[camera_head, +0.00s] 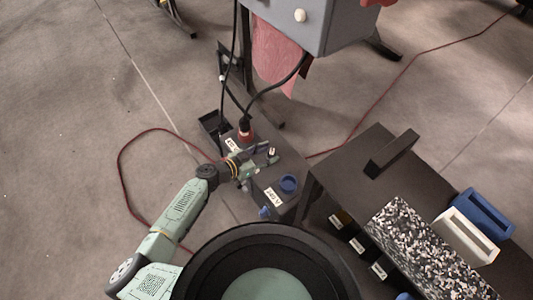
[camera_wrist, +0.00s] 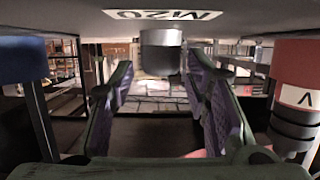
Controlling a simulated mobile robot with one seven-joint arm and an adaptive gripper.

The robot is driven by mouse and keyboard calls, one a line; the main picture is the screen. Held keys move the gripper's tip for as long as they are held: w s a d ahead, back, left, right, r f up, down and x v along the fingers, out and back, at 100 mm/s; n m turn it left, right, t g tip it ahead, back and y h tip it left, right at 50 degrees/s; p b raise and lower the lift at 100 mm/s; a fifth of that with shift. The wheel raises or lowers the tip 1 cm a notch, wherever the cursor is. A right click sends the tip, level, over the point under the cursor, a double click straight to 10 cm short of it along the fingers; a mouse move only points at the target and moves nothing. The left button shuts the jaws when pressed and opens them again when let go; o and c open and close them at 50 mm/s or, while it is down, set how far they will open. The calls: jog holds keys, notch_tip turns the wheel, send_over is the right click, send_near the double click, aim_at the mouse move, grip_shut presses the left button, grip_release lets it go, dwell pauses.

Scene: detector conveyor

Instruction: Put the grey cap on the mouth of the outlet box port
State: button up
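The grey outlet box (camera_head: 262,197) stands on the floor below the machine. In the wrist view, its top face, with an M20 label (camera_wrist: 160,14), shows upside down along the upper edge. A short grey cylinder (camera_wrist: 161,55) with a lighter silver band stands out from that face. It looks like the grey cap on a port, but I cannot tell cap from port or how well it is seated. My gripper (camera_head: 270,153) is over the box. Its two fingers, seen in the wrist view (camera_wrist: 160,92), are open on either side of the cylinder, with visible gaps.
A red plug (camera_head: 245,131) with a black cable stands on the box; its red body (camera_wrist: 300,62) is right in the wrist view. A blue round cap (camera_head: 289,184) is on the other end. A dark table (camera_head: 352,150) stands close right. A red cable crosses the floor.

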jog(key=shift+o, duration=0.4)
jog(key=shift+r, duration=0.25)
jog(key=p+v, duration=0.1)
jog(key=v, duration=1.1)
jog(key=shift+p, duration=0.3)
dwell(1.5)
